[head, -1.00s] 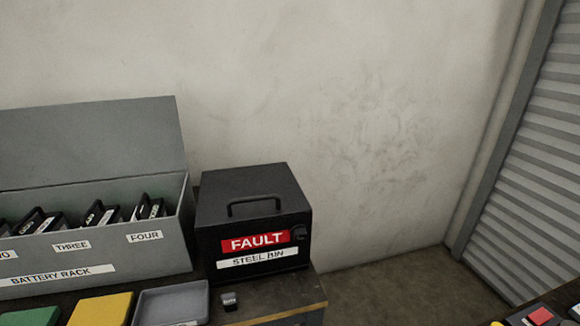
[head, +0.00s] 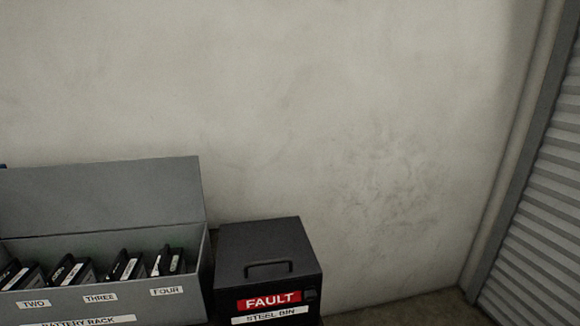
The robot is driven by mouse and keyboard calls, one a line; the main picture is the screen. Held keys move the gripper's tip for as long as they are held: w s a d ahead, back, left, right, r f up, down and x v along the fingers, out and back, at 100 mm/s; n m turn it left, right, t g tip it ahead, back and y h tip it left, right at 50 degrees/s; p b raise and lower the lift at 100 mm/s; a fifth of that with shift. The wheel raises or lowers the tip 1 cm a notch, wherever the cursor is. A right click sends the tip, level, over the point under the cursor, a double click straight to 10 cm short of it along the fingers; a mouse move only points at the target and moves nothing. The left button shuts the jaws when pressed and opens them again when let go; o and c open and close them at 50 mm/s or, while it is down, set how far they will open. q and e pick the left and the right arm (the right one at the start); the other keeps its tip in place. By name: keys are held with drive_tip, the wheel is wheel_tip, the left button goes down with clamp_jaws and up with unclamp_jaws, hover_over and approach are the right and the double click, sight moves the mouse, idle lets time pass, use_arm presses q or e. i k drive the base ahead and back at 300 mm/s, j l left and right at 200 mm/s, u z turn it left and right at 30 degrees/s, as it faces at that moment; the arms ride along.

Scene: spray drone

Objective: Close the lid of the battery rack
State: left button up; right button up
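The grey battery rack (head: 205,285) stands at the lower left, cut off by the left and bottom edges of the head view. Its lid (head: 110,195) is open, standing up along the back near the wall. Several black batteries (head: 125,265) lean inside, behind the labels TWO, THREE and FOUR on the front. Neither of my grippers is in view.
A black steel bin (head: 265,240) with a red FAULT label stands close to the right of the rack, its handled top closed. A bare wall (head: 380,120) rises behind both. A ribbed shutter (head: 540,220) is at the far right.

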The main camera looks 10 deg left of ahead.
sight(41, 201)
drive_tip(key=u, duration=0.4)
drive_tip(key=j+u, duration=0.1)
drive_tip(key=u, duration=0.3)
drive_tip(key=i+u, duration=0.1)
drive_tip(key=u, duration=0.7)
